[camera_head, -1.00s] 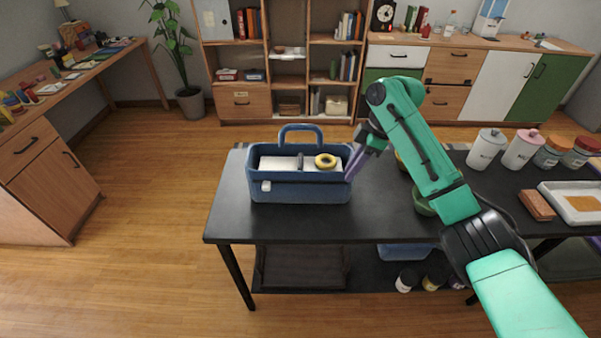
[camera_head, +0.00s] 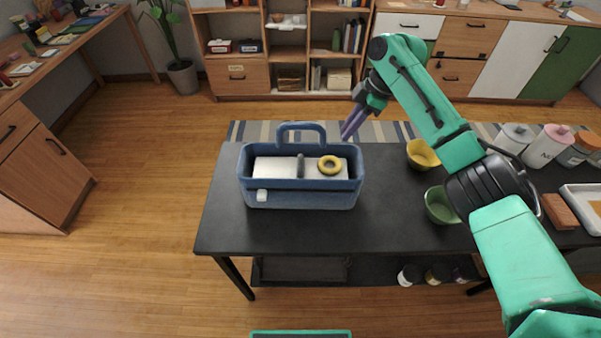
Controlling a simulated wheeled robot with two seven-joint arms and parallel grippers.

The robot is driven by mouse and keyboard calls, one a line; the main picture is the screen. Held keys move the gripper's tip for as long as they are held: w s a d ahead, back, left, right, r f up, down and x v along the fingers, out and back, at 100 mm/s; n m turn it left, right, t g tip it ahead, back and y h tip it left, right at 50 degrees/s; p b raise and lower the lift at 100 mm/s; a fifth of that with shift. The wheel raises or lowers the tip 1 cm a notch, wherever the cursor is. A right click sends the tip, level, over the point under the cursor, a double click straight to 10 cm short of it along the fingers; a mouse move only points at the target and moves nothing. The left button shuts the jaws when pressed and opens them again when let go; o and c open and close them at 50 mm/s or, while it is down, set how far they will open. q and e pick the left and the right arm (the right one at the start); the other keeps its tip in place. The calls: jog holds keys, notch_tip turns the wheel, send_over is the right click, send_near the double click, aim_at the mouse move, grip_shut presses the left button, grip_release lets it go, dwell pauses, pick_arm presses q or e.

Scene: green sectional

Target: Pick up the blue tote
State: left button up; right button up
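The blue tote (camera_head: 300,199) stands upright on the left part of the black table (camera_head: 400,232). Its arched handle (camera_head: 301,127) rises at the back. A yellow ring (camera_head: 330,165) and white contents (camera_head: 274,168) show inside it. My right gripper (camera_head: 347,133) hangs above and behind the tote's right back corner, apart from the tote, with purple fingers pointing down. The fingers overlap in this view, so their opening cannot be told. My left gripper is not in view.
A yellow bowl (camera_head: 422,155) and a green bowl (camera_head: 439,206) stand right of the tote. The table is bare left and in front of the tote.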

aim_at(336, 144)
jog(key=x, duration=0.3)
jog(key=p+x, duration=0.1)
jog(key=x, duration=0.1)
jog(key=shift+w+a+f, duration=0.1)
jog(key=shift+w+f, duration=0.1)
jog(key=shift+f, duration=0.15)
jog(key=shift+a+f, duration=0.15)
jog(key=shift+f, duration=0.25)
grip_shut()
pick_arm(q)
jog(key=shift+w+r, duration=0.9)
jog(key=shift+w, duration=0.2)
pick_arm(e)
jog(key=shift+w+r, duration=0.1)
jog(key=shift+r, duration=0.1)
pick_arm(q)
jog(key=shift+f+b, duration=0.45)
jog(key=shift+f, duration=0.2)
pick_arm(e)
notch_tip(336, 144, up, 20)
